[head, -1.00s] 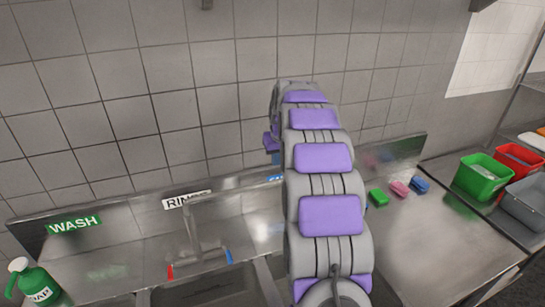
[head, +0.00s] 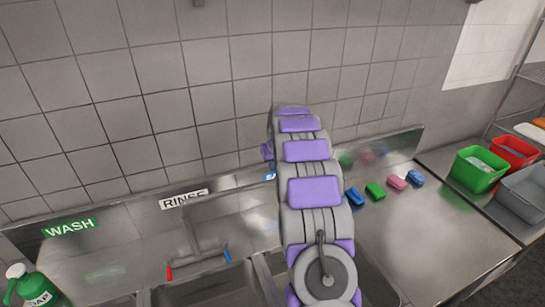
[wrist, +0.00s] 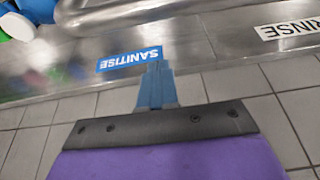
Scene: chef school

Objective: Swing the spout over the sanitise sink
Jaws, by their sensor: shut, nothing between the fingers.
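The faucet stands at the RINSE part of the steel sink, with a red handle (head: 169,272) and a blue handle (head: 227,255). Its thin grey spout (head: 187,220) is faint against the steel and rises in front of the RINSE label (head: 184,199). In the wrist view, the blue SANITISE label (wrist: 129,58) appears upside down on the backsplash. My gripper (wrist: 157,70) is shut and empty, its blue fingers over the backsplash's edge beside that label. A curved shiny metal tube, perhaps the spout, crosses the wrist view's top. My arm hides much of the sanitise sink in the head view.
A green soap bottle (head: 34,287) and the WASH label (head: 69,228) are at left. Blue, green (head: 375,191) and pink (head: 397,181) sponges lie right of my arm. Green (head: 476,170) and red (head: 513,152) tubs stand farther right. The tiled wall closes the back.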

